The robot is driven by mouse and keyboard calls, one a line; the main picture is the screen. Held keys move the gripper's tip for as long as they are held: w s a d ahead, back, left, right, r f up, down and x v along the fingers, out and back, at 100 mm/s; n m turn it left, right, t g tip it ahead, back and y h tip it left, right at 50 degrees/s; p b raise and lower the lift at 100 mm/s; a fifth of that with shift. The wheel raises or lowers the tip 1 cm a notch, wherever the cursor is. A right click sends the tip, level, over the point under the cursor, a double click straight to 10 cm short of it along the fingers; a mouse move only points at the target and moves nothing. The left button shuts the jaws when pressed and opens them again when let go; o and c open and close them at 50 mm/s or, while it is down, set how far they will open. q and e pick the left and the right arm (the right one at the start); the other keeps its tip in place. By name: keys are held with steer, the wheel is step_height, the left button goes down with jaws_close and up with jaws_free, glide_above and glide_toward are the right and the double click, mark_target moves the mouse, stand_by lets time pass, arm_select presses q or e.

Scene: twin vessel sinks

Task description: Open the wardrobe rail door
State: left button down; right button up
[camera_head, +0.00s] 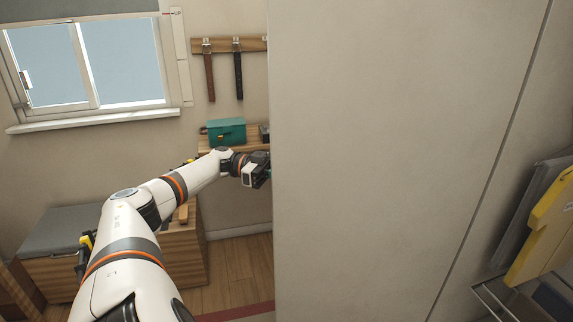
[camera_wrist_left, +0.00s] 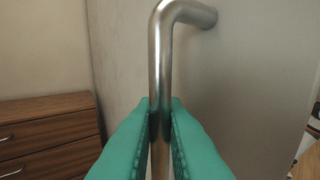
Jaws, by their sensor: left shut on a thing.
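The wardrobe door (camera_head: 390,150) is a large plain grey panel filling the middle of the head view. In the left wrist view its grey face (camera_wrist_left: 255,95) stands behind a bent metal bar handle (camera_wrist_left: 160,55). My left gripper (camera_wrist_left: 160,108) has its green fingers shut on the upright part of this handle, below the bend. In the head view my left gripper (camera_head: 264,176) is at the panel's left edge, which partly hides it; the handle is hidden there. My right gripper is not in view.
A teal box (camera_head: 226,131) sits on a wooden shelf beyond my left wrist, under hanging belts (camera_head: 238,75). A grey-cushioned wooden bench (camera_head: 65,232) stands at left below a window (camera_head: 95,62). Folded yellow cloth (camera_head: 545,228) is at right. A brown drawer unit (camera_wrist_left: 45,135) shows in the wrist view.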

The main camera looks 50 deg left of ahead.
arm_select(q)
steer(key=c, duration=1.8)
jaws_free()
steer(key=shift+w+d, duration=0.1)
steer(key=b+v, duration=0.7)
steer(key=v, duration=0.5)
